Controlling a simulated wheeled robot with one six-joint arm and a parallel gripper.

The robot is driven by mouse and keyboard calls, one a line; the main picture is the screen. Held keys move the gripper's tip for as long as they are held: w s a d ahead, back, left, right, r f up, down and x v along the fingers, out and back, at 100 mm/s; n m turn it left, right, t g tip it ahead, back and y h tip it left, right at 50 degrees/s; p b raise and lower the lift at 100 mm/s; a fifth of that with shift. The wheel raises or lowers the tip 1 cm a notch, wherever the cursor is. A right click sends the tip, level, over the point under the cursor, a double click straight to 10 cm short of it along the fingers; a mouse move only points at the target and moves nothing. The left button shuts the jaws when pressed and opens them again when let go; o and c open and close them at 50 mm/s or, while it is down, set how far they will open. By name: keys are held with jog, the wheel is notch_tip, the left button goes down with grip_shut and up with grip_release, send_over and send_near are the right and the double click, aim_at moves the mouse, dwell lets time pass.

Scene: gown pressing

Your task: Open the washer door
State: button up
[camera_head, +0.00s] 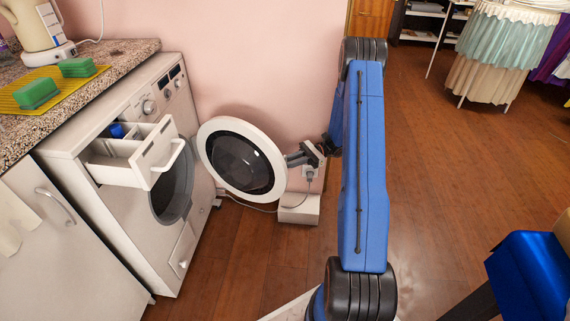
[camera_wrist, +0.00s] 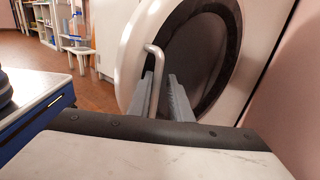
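The white washer (camera_head: 150,110) stands at the left in the head view. Its round door (camera_head: 206,140), a white ring around dark glass, stands wide open, swung away from the dark drum opening (camera_head: 172,190). My gripper (camera_head: 298,157) is at the door's free right edge. In the wrist view the door (camera_wrist: 133,65) fills the upper middle, and its pale bar handle (camera_wrist: 157,68) runs down between the two grey fingers of my gripper (camera_wrist: 161,85). The fingers are close around the handle. Whether both press on it is not clear.
The detergent drawer (camera_head: 150,150) is pulled out above the drum opening. A pink wall (camera_head: 260,60) and a white box (camera_head: 299,209) with a cable are behind the door. A granite counter (camera_head: 115,58) carries green sponges (camera_head: 37,93). Wooden floor (camera_head: 450,170) is free to the right.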

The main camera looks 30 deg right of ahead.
jog(key=d, duration=0.7)
jog(key=shift+s+d, duration=0.1)
jog(key=shift+s, duration=0.05)
